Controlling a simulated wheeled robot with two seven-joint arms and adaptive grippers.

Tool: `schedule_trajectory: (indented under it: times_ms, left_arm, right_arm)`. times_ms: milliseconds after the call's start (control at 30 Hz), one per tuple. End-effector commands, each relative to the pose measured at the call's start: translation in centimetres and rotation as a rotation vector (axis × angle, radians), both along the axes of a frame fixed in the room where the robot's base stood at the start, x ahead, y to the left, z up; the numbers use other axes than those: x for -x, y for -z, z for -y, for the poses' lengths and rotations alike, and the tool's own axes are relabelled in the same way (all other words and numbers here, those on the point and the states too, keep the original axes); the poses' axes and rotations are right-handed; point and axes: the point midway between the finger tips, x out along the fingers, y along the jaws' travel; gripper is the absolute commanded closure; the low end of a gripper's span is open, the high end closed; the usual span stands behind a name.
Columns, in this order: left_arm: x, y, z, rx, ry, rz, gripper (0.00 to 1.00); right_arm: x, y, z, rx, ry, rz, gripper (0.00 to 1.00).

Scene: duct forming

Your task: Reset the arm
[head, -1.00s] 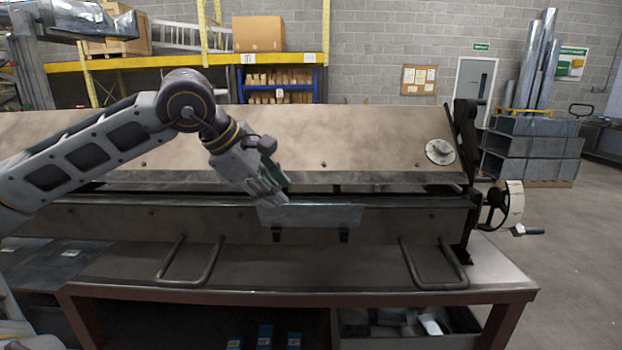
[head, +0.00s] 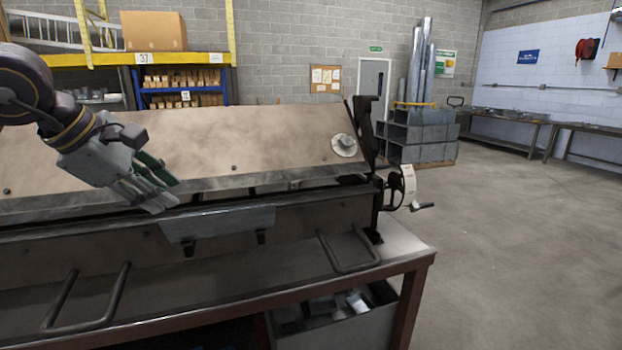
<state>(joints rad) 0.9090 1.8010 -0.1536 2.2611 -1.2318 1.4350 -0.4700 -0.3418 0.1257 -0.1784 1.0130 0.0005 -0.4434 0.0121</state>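My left gripper (head: 168,194) hangs at the left, in front of the bending machine's tan upper leaf (head: 250,145). Its fingers, with green pads, are apart and nothing shows between them. My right gripper is not in view.
The machine stands on a bench (head: 400,250) with looped handles (head: 345,250). A crank wheel (head: 397,188) sticks out at its right end. A bin of scrap (head: 340,315) is below. Stacked ducts (head: 420,135) stand behind; the floor (head: 520,250) at right is clear.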

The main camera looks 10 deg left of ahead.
Motion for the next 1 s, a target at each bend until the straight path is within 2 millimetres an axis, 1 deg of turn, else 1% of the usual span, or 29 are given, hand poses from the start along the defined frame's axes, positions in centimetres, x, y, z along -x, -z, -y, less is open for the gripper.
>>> schedule_trajectory:
  times_ms: [167,267,900,1000]
  left_arm:
    - [0.0,-0.4,0.0,0.0,0.0,0.0,0.7]
    - [0.0,-1.0,0.0,0.0,0.0,0.0,0.7]
    - [0.0,-7.3,0.0,0.0,0.0,0.0,0.7]
    - [0.0,-7.8,0.0,0.0,0.0,0.0,0.7]
  right_arm:
    - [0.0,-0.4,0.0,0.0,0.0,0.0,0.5]
    - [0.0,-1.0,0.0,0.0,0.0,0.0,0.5]
    - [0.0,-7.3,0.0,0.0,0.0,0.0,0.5]
    - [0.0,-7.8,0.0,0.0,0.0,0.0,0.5]
